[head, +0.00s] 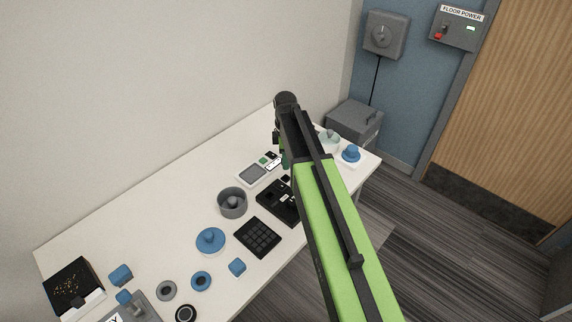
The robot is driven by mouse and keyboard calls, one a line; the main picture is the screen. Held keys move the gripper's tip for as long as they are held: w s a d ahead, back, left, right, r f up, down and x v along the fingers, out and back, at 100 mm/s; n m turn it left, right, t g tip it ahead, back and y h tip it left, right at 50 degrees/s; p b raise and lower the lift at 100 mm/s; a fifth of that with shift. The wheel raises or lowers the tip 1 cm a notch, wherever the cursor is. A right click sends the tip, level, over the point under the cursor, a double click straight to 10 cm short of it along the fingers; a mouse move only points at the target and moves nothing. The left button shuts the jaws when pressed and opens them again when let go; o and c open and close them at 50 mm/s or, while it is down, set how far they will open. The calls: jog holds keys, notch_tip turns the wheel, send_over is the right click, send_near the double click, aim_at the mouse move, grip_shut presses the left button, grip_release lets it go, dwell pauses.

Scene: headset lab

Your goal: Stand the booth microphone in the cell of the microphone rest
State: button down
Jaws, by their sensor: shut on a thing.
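My gripper (279,140) is above the back right part of the white table, at the far end of my green and black arm. It is shut on a dark, greenish thing (285,160), which looks like the booth microphone. My arm hides most of it, so I cannot tell its full shape or tilt. I cannot pick out the microphone rest for sure. A black box with recesses (273,205) stands below and left of the arm, partly covered by it.
The white table (130,222) also holds a grey round bowl (232,198), a blue knobbed disc (210,243), a black keypad (257,237), a grey-screened device (254,174), a blue knob on a white base (351,154) and several small parts at the front left. The back left strip is clear.

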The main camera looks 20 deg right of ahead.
jog(key=shift+f+b, duration=1.9)
jog(key=shift+f, duration=0.35)
jog(key=shift+f+b, duration=1)
jog(key=c, duration=1)
grip_release()
jog(key=shift+o, duration=0.2)
jog(key=shift+s, duration=0.1)
notch_tip(320, 180, up, 17)
jog(key=p, duration=1.7)
jog(key=shift+w+r, duration=0.2)
